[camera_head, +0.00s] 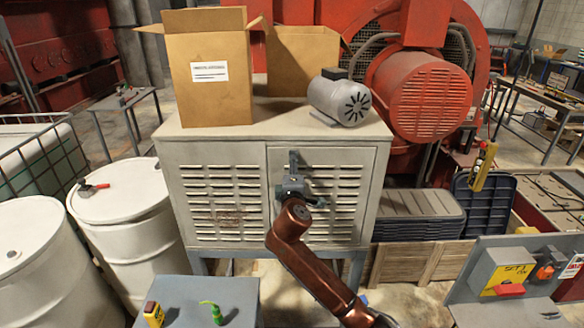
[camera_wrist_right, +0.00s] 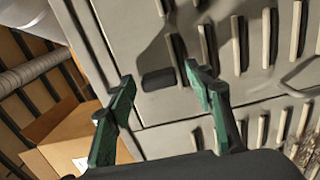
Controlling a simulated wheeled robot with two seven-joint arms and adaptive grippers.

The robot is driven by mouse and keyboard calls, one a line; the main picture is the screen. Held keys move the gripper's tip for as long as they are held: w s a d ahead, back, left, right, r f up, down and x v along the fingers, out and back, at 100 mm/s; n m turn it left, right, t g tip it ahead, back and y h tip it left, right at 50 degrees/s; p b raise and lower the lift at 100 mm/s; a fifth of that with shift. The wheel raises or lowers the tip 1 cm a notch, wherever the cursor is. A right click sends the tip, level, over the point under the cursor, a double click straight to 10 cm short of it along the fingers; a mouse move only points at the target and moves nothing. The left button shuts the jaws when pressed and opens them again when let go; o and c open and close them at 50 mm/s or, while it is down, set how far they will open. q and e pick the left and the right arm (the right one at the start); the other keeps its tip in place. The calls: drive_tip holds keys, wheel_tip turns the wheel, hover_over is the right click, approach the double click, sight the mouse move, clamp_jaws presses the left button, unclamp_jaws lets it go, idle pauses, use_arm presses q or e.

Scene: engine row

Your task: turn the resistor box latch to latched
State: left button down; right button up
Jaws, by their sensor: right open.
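The resistor box is a pale grey cabinet (camera_head: 214,158) with louvred doors. Its latch (camera_head: 293,160) is a small grey bar, roughly upright, near the top of the right door. In the right wrist view the latch (camera_wrist_right: 158,80) is a short dark bar beside the door seam. My right gripper (camera_head: 293,186) is in front of that door, just below the latch in the head view. In the wrist view its green-padded fingers (camera_wrist_right: 160,74) are apart, with the latch showing between the tips. I cannot tell the remaining depth or any contact. My left gripper is not in view.
Cardboard boxes (camera_head: 211,85) and a grey motor (camera_head: 340,97) stand on the cabinet top. White drums (camera_head: 135,225) are at left. A low table (camera_head: 190,290) stands in front, and stacked grey crates (camera_head: 418,215) are at right.

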drive_tip(key=shift+s, duration=0.1)
drive_tip(key=s, duration=1.1)
drive_tip(key=shift+s, duration=0.4)
